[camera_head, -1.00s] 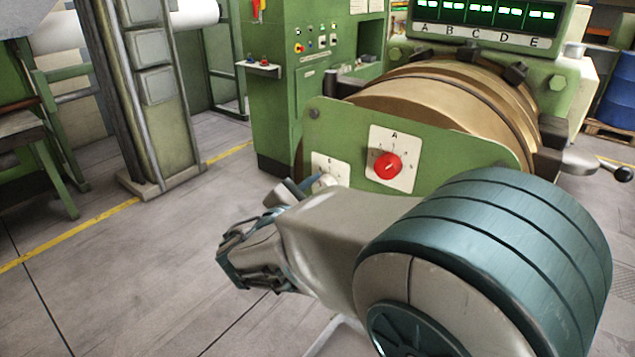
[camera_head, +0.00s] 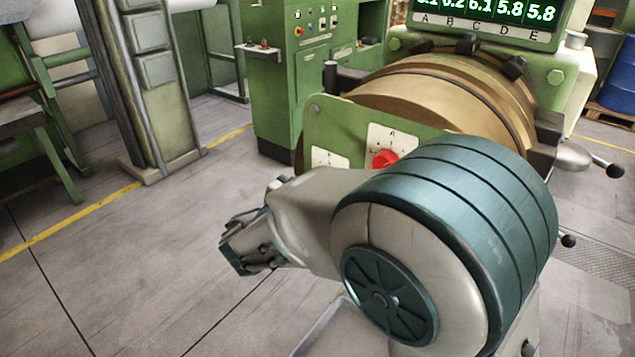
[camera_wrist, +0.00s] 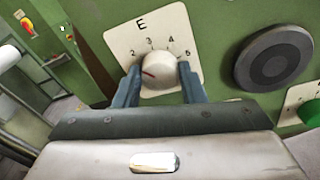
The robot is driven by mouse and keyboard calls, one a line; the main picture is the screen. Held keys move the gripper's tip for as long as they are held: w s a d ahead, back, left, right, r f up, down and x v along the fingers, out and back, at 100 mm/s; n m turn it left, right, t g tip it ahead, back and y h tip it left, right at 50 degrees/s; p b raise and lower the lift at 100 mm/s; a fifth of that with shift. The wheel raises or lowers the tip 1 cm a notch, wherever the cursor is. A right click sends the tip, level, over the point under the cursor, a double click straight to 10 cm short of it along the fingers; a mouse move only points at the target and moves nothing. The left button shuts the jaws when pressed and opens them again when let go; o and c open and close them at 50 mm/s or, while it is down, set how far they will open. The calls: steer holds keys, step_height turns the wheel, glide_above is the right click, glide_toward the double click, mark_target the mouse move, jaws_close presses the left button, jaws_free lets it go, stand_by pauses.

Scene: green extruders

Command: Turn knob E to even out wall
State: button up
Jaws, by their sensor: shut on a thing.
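Knob E is a white round knob (camera_wrist: 160,74) with a red mark, on a cream dial plate (camera_wrist: 120,45) lettered E in the wrist view. My gripper (camera_wrist: 160,80) is shut on the knob, one grey-blue finger at each side. In the head view my arm hides knob E and the fingertips. The green display (camera_head: 490,14) at the top right is partly cut off; its last readings are 6.2, 6.1, 5.8 and 5.8, with E at 5.8.
A dark round disc (camera_wrist: 273,56) and a green knob (camera_wrist: 309,111) lie right of knob E. A red knob A (camera_head: 384,159) shows behind my arm on the green panel (camera_head: 325,121). Levers (camera_head: 605,167) stick out at the right.

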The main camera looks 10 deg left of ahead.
steer(key=shift+r, duration=0.2)
steer(key=o, duration=0.8)
steer(key=shift+o, duration=0.9)
steer(key=shift+f, duration=0.1)
steer(key=shift+a, duration=0.1)
steer(key=b+v, duration=0.3)
steer(key=v, duration=1)
steer(key=shift+s, duration=0.4)
